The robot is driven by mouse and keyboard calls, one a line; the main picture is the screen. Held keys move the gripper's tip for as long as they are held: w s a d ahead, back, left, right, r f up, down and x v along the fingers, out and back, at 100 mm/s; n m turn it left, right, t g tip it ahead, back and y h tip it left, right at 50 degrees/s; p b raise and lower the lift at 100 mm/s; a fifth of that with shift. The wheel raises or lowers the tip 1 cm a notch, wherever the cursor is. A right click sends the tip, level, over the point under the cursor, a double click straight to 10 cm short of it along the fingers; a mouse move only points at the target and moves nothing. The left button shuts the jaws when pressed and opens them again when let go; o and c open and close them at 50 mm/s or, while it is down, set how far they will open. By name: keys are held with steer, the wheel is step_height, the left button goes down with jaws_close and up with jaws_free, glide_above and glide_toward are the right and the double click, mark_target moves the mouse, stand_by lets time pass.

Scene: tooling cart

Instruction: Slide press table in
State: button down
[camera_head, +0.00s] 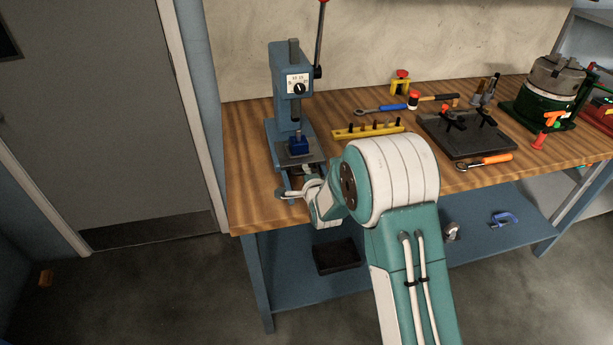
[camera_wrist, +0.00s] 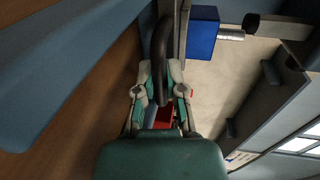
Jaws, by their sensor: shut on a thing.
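The blue bench press (camera_head: 279,70) stands at the left end of the wooden bench. Its grey press table (camera_head: 285,161) sits low at the front of the press and carries a small blue block (camera_head: 298,146). The block also shows in the wrist view (camera_wrist: 202,33). My gripper (camera_wrist: 160,72) is in front of the press table, with its two fingers shut on a dark curved handle (camera_wrist: 162,38). In the head view, my arm hides part of the gripper and the handle. I cannot tell there how far out the table is.
A yellow holder (camera_head: 368,130), a dark tray (camera_head: 480,138) and several hand tools lie right of the press. The press lever (camera_head: 320,40) rises at its right. A black bin (camera_head: 337,256) sits on the lower shelf. The bench's left front corner is clear.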

steer(key=shift+s+d+f, duration=0.1)
steer(key=shift+s+f, duration=0.05)
steer(key=shift+f, duration=0.1)
steer(key=c, duration=0.7)
jaws_free()
steer(key=shift+d, duration=0.1)
steer(key=shift+r, duration=0.1)
steer(key=v, duration=1.1)
steer(key=shift+s, duration=0.35)
